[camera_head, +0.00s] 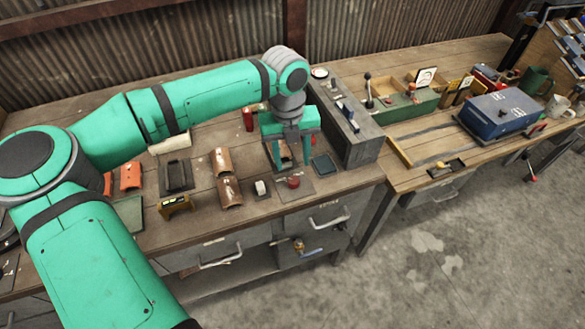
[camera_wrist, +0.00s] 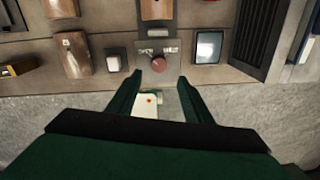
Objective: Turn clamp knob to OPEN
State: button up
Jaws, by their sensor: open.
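A round dark red knob (camera_head: 293,182) sits on a flat grey plate (camera_head: 305,191) near the front edge of the left workbench; I take it as the clamp knob. In the wrist view the knob (camera_wrist: 158,63) shows just beyond my fingertips, with small pale labels on both sides that are too small to read. My gripper (camera_head: 291,155) is pointed down over the bench, behind the knob in the head view. In the wrist view my gripper (camera_wrist: 160,78) has its two green fingers apart, with nothing held between them. The knob appears uncovered and apart from the fingers.
A white block (camera_head: 261,188) and copper half-pipes (camera_head: 229,191) lie left of the plate. A dark flat pad (camera_head: 325,165) lies right of it. A tall grey box (camera_head: 345,130) stands close on the right. Drawers (camera_head: 315,218) are below the front edge.

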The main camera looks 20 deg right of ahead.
jog(key=shift+a+r, duration=0.1)
jog(key=shift+r, duration=1.2)
jog(key=shift+w, duration=0.1)
